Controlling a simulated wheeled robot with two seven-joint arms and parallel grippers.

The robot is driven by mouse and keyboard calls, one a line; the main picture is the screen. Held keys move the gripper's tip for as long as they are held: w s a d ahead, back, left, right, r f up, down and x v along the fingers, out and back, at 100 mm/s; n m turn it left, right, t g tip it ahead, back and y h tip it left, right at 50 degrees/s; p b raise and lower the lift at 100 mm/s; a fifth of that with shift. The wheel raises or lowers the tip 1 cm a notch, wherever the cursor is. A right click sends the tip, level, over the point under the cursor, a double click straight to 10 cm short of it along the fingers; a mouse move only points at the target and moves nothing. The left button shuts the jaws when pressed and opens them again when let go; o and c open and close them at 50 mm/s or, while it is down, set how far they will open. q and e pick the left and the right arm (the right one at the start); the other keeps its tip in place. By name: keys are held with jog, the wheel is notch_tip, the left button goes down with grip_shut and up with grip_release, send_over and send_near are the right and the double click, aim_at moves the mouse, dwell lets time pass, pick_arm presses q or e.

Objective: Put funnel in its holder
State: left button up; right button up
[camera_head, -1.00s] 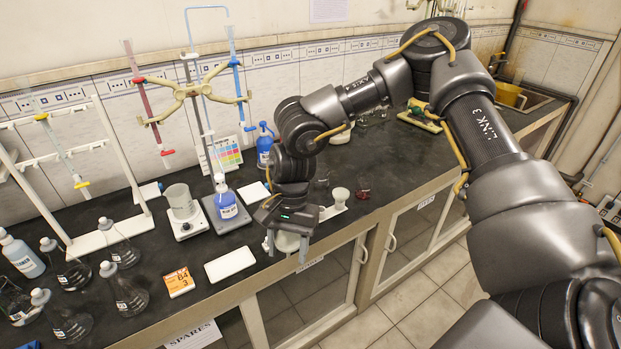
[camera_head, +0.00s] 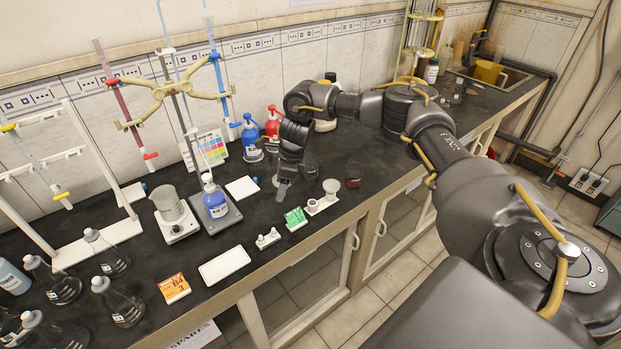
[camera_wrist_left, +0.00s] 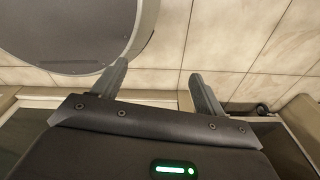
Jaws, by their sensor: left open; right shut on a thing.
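My right gripper (camera_head: 282,194) points down over the bench in the head view, left of a white two-place stand (camera_head: 312,208). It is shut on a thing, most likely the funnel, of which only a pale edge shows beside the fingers. A white cup-shaped piece (camera_head: 330,187) sits upright at the right end of the stand; the round place at its left end looks empty. I cannot tell whether this stand is the funnel's holder. My left gripper (camera_wrist_left: 155,88) is open and empty in the left wrist view, with its fingers wide apart.
A small white rack (camera_head: 268,238) and a green box (camera_head: 295,218) lie in front of my right gripper. A white tile (camera_head: 224,264), an orange box (camera_head: 173,288) and several flasks are further left. A blue bottle (camera_head: 214,200) and dark glassware (camera_head: 354,175) flank the area.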

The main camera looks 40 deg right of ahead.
pick_arm(q)
jog(key=shift+s+r+p, duration=0.15)
jog(key=shift+s+r, duration=0.1)
jog(key=shift+s, duration=0.2)
jog(key=shift+s+r+p, duration=0.15)
jog(key=shift+s+r, duration=0.05)
jog(key=shift+s, duration=0.25)
pick_arm(e)
jog(key=s+d+f+m+t, duration=0.1)
jog(key=d+f+m, duration=0.2)
jog(key=d, duration=0.7)
jog(key=shift+s+f+m+h, duration=0.15)
jog(key=shift+f+m+h, duration=0.2)
jog(key=shift+m, duration=0.75)
pick_arm(q)
jog(key=shift+w+f, duration=0.1)
jog(key=shift+f, duration=0.05)
pick_arm(e)
jog(key=shift+f+b, duration=1.2)
jog(key=shift+f, duration=0.45)
pick_arm(q)
notch_tip(320, 180, down, 2)
jog(key=shift+w, duration=0.15)
jog(key=shift+f+b, duration=1.85)
jog(key=shift+f, duration=0.05)
pick_arm(e)
jog(key=shift+f, duration=2.2)
